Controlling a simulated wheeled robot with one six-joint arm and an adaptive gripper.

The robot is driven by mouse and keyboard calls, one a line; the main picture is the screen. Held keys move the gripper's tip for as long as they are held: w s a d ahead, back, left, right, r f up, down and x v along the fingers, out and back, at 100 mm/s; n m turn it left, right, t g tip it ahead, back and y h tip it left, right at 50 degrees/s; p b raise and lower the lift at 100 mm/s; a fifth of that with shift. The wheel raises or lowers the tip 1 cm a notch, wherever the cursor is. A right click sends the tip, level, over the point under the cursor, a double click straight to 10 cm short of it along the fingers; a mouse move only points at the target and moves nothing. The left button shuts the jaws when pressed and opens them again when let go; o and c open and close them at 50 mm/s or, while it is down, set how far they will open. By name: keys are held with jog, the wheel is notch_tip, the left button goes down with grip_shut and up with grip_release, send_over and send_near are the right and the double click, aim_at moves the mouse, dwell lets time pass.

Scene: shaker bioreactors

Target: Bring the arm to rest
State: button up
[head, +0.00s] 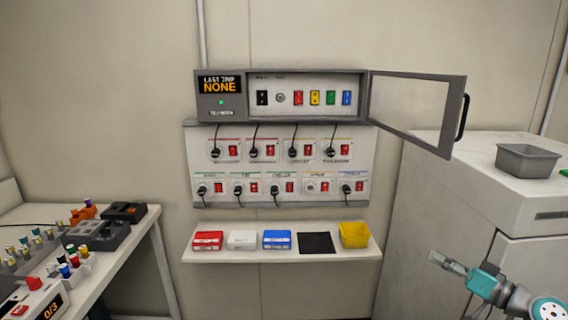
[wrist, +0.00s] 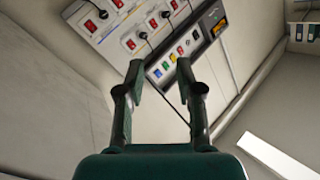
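My gripper (head: 438,260) is at the lower right of the head view, in front of the white cabinet and to the right of the shelf. In the wrist view my gripper (wrist: 160,75) shows two dark green fingers spread apart with nothing between them. My arm (head: 515,298) reaches in from the lower right corner of the head view. The gripper touches nothing that I can see.
A wall box (head: 220,106) has its glass door (head: 415,105) swung open to the right. Below it are a socket panel (head: 262,171) with several plugs and a narrow shelf (head: 225,255) with small boxes. A cabinet (head: 450,170) bears a grey bin (head: 527,160). A cluttered table (head: 125,250) stands left.

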jog(key=s+a+f+m+h, duration=0.25)
jog(key=s+a+f, duration=0.2)
jog(key=f, duration=0.55)
jog(key=s+a+f+m+h, duration=0.25)
jog(key=a+f, duration=0.25)
jog(key=f, duration=0.5)
jog(key=s+a+f+m+g+h, duration=0.1)
jog(key=s+a+f+h, duration=0.15)
jog(key=s+f, duration=0.4)
jog(key=s+a+f+h, duration=0.2)
jog(key=s+a+f, duration=0.2)
jog(key=s, duration=0.5)
jog(key=s+a+n+h, duration=0.1)
jog(key=s+a+h, duration=0.15)
jog(key=s, duration=1.45)
jog(key=s+a+r+n+y, duration=0.1)
jog(key=s+r+n, duration=0.3)
jog(key=s+r, duration=0.8)
jog(key=shift+s+a+r+t+y, duration=0.15)
jog(key=shift+s+a+t+y, duration=0.2)
jog(key=shift+s+a, duration=0.45)
